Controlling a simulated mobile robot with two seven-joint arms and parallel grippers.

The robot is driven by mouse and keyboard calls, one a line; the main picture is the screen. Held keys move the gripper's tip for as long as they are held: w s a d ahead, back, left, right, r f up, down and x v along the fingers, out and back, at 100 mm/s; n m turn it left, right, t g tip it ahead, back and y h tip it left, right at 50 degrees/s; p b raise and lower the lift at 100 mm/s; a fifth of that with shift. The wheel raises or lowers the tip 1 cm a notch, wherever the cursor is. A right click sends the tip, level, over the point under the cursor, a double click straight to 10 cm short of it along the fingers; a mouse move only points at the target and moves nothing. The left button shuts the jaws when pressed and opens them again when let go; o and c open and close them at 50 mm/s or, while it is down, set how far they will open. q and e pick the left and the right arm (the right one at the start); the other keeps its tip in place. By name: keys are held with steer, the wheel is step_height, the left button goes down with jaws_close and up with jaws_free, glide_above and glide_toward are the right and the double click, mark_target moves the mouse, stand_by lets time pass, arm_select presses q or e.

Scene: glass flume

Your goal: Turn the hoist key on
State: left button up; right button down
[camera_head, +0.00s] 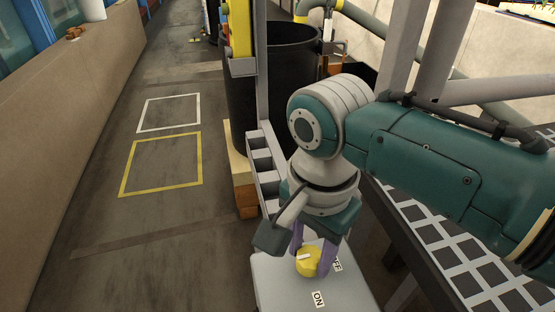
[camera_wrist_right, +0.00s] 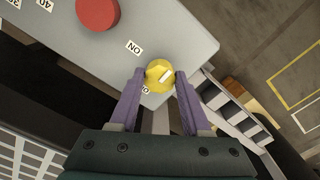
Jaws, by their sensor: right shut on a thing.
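The hoist key is a yellow round knob (camera_head: 308,264) with a white bar, on top of a light grey box (camera_head: 275,284). It also shows in the right wrist view (camera_wrist_right: 156,68). The ON label (camera_head: 318,299) lies on the near side of the knob and the OFF label (camera_head: 337,264) to its right, partly hidden. In the right wrist view the white bar slants from lower left to upper right, and neither end clearly meets the ON label (camera_wrist_right: 134,47). My right gripper (camera_wrist_right: 160,77) is shut on the knob, one purple finger on each side. My left gripper is out of view.
A red round button (camera_wrist_right: 97,13) sits on the same box. A dark bin (camera_head: 290,55) and a grey post (camera_head: 263,100) stand behind. A checkered surface (camera_head: 455,245) lies to the right. The floor at left, with a yellow outline (camera_head: 160,165), is clear.

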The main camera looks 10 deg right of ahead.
steer(key=n+p, duration=0.1)
steer(key=n, duration=0.1)
steer(key=shift+r+n+p, duration=0.15)
steer(key=shift+n+p, duration=0.25)
steer(key=n+p, duration=0.1)
steer(key=n, duration=0.3)
steer(key=shift+p, duration=0.3)
steer(key=n+p, duration=0.1)
steer(key=n, duration=0.5)
steer(key=shift+d+n, duration=0.1)
steer(key=shift+n, duration=2.4)
